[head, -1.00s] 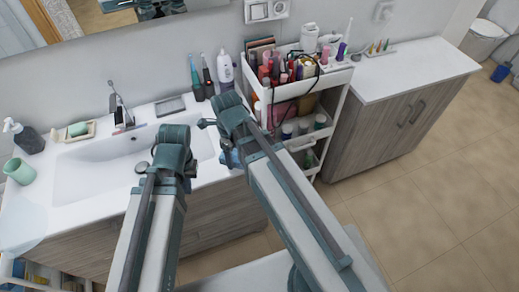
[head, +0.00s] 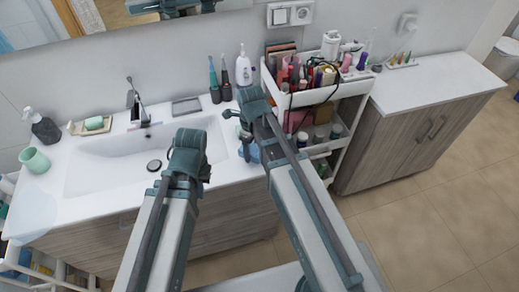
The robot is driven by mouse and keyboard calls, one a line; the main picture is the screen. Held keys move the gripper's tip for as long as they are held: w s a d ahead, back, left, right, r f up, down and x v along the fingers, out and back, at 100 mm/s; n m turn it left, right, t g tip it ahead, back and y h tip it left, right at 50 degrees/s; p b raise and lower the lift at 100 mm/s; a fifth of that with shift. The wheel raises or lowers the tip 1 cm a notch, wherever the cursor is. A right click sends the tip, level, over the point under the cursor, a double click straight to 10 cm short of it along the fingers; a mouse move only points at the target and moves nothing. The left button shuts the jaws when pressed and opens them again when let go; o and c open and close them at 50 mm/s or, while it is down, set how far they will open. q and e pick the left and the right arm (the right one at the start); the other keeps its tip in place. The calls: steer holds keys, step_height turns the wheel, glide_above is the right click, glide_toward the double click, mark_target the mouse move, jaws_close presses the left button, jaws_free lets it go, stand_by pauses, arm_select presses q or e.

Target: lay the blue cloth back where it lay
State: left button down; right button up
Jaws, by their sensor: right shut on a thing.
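A small patch of blue cloth (head: 250,153) shows at the front right of the sink counter, just below my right gripper (head: 243,136). That gripper is shut on the cloth. Most of the cloth is hidden behind my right arm, so I cannot tell whether it touches the counter. My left gripper (head: 172,155) is over the front of the sink basin, with its fingers mostly hidden by its own wrist. I cannot tell whether it is open, and I see nothing in it.
The white sink counter (head: 105,205) holds a green cup (head: 34,160), a dark soap dispenser (head: 43,128), a soap dish (head: 91,126) and toothbrushes (head: 214,80). A crowded white cosmetics cart (head: 345,90) stands right of it, beside a wooden cabinet (head: 400,145). The counter's front left is fairly clear.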

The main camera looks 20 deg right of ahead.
steer(key=shift+w+d+f, duration=0.15)
steer(key=shift+w+d, duration=1)
steer(key=shift+d, duration=0.2)
steer(key=f+b, duration=0.3)
steer(key=shift+w+d, duration=0.2)
steer(key=shift+d, duration=0.1)
steer(key=shift+f+b, duration=0.3)
steer(key=shift+b, duration=0.1)
steer(key=shift+f, duration=0.15)
steer(key=o, duration=1.2)
